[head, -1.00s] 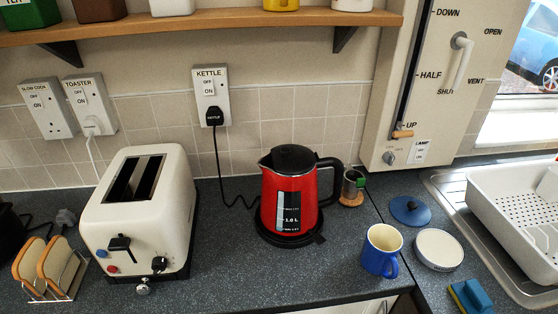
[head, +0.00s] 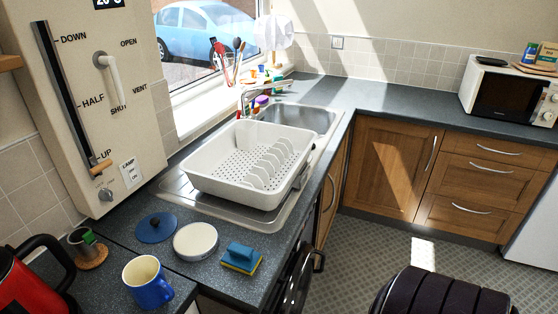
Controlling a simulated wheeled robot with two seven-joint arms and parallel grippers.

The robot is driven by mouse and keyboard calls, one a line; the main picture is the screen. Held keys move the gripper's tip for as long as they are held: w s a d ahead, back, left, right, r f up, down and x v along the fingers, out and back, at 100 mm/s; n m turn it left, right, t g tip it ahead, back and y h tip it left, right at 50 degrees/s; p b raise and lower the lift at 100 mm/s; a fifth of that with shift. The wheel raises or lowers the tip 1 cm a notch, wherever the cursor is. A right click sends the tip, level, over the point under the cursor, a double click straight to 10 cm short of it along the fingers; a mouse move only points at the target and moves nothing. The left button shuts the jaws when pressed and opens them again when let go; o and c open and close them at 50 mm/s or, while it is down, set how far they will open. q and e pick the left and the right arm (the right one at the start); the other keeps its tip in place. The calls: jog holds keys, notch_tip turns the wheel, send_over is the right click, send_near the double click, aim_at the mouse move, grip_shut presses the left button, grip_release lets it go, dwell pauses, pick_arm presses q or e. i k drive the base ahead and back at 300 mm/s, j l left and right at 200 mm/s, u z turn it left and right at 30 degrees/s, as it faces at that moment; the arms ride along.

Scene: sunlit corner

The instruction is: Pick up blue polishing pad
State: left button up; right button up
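Two blue things lie on the dark worktop in the head view, and I cannot tell for certain which is the polishing pad. One is a flat round blue disc (head: 153,230) with a small dark knob on top, near the wall panel. Neither of my grippers is in view, and nothing touches the two blue things.
A blue mug (head: 148,285) and red kettle (head: 30,282) stand at front left, near a small cup on a cork mat (head: 92,257). A white dish rack (head: 225,185) stands on the steel drainer behind. Wooden cupboards (head: 390,170) and a microwave (head: 510,98) are right; tiled floor (head: 365,245) shows between.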

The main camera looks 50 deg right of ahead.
aim_at(242, 259)
jog(key=z, duration=1.2)
